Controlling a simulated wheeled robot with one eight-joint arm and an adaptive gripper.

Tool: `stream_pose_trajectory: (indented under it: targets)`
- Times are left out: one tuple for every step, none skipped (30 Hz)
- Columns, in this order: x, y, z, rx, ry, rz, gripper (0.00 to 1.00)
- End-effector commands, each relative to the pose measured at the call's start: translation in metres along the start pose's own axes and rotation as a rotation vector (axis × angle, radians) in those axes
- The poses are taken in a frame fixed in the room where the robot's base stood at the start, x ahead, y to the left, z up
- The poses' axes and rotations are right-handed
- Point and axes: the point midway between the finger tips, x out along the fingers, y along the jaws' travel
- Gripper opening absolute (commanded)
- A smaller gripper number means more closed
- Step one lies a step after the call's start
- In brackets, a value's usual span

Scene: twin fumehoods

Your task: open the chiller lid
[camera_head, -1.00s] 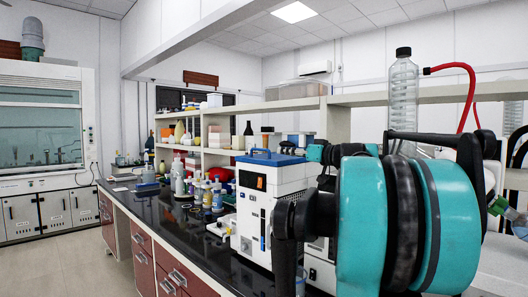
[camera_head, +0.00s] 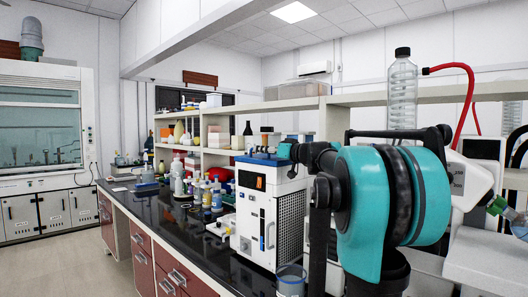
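The chiller (camera_head: 268,222) is a white box with a dark front display and a vented side, standing on the black bench at the middle of the view. Its blue lid (camera_head: 254,159) lies on top and looks shut. My teal and black arm fills the right foreground and reaches over the chiller's right side. The small end of the arm with my gripper (camera_head: 272,150) is just over the lid, by its handle. The fingers are too small and overlapped to make out. I cannot tell whether they touch the handle.
Several bottles (camera_head: 205,192) stand on the bench left of the chiller. A fumehood (camera_head: 42,130) is at far left.

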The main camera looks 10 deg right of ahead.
Motion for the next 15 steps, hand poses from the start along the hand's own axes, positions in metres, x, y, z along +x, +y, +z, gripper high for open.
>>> stream_pose_trajectory:
  targets:
    - [-0.0001,0.0000,0.0000,0.000,0.000,0.000,0.31]
    - [-0.0001,0.0000,0.0000,0.000,0.000,0.000,0.30]
    - [-0.0001,0.0000,0.0000,0.000,0.000,0.000,0.25]
    - [-0.0002,0.0000,0.0000,0.000,0.000,0.000,0.21]
    - [-0.0002,0.0000,0.0000,0.000,0.000,0.000,0.17]
    - [-0.0002,0.0000,0.0000,0.000,0.000,0.000,0.12]
    - [-0.0002,0.0000,0.0000,0.000,0.000,0.000,0.09]
    - [-0.0002,0.0000,0.0000,0.000,0.000,0.000,0.05]
    - [-0.0003,0.0000,0.0000,0.000,0.000,0.000,0.00]
    - [-0.0003,0.0000,0.0000,0.000,0.000,0.000,0.00]
    - [-0.0003,0.0000,0.0000,0.000,0.000,0.000,0.00]
    - [-0.0003,-0.0001,0.0000,0.000,0.000,0.000,0.00]
    - [-0.0003,-0.0001,0.0000,0.000,0.000,0.000,0.00]
    - [-0.0003,-0.0001,0.0000,0.000,0.000,0.000,0.00]
    - [-0.0003,-0.0001,0.0000,0.000,0.000,0.000,0.00]
